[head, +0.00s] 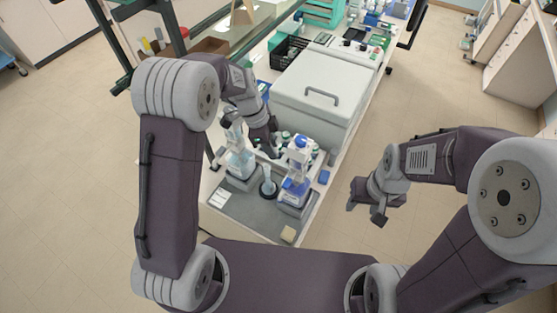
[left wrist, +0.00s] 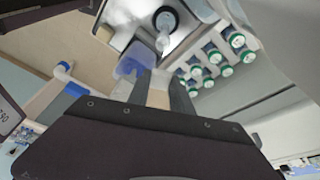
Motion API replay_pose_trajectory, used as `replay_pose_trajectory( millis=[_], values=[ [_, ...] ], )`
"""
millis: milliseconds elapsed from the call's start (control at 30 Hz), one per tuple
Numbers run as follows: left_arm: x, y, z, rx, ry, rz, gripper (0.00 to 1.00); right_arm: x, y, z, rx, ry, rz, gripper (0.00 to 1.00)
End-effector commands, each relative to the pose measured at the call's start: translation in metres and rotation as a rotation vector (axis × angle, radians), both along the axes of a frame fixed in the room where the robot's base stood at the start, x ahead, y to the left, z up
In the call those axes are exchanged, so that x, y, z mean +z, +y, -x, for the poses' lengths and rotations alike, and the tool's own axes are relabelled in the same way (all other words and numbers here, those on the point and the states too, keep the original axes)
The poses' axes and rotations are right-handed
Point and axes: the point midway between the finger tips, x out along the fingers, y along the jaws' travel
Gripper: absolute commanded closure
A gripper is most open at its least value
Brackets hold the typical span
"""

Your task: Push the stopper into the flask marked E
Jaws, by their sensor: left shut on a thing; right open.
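My left gripper (head: 275,150) is over the bench, among the glassware. In the left wrist view its fingers (left wrist: 160,92) are shut on a small pale beige piece (left wrist: 158,90), which looks like the stopper. A bluish translucent vessel (left wrist: 135,62) shows just past the fingertips; I cannot tell whether the piece touches it. I cannot read an E on any vessel. My right gripper (head: 372,208) is open and empty, beyond the bench's right edge.
A small clear cylinder (head: 267,174) stands on a dark base between the two vessels. Several green-capped vials (left wrist: 212,57) are beside the left gripper. A large grey box (head: 318,95) with a handle stands behind. The grey mat (head: 250,220) is mostly clear in front.

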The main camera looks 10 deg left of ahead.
Motion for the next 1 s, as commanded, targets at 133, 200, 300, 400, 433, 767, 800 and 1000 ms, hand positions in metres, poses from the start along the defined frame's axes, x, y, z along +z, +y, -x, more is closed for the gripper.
replay_pose_trajectory(
  millis=[133, 200, 300, 400, 433, 767, 800, 1000],
  values=[
    [0.008, 0.012, 0.003, 0.029, 0.003, 0.000, 1.00, 0.025, 0.000, 0.000, 0.000, 0.001, 0.000, 0.52],
    [0.008, 0.014, 0.003, 0.034, 0.001, 0.001, 1.00, 0.027, 0.000, 0.000, 0.000, 0.001, 0.000, 0.52],
    [0.007, 0.015, 0.003, 0.036, -0.001, 0.001, 1.00, 0.026, 0.000, 0.000, 0.000, 0.001, 0.000, 0.52],
    [0.006, 0.015, 0.003, 0.036, -0.001, 0.001, 1.00, 0.025, 0.000, 0.000, 0.000, 0.001, 0.000, 0.52],
    [0.005, 0.015, 0.003, 0.036, -0.001, 0.001, 1.00, 0.024, 0.000, 0.000, 0.000, 0.001, 0.000, 0.52],
    [-0.020, 0.015, 0.004, 0.036, 0.001, 0.000, 1.00, 0.009, 0.000, 0.000, 0.000, 0.001, 0.000, 0.52],
    [-0.025, 0.015, 0.004, 0.037, 0.002, 0.000, 1.00, 0.007, 0.000, 0.000, 0.000, 0.001, 0.000, 0.52],
    [-0.047, 0.015, 0.003, 0.036, -0.001, 0.001, 1.00, -0.013, 0.000, 0.000, 0.000, 0.001, 0.000, 0.52]
  ],
)
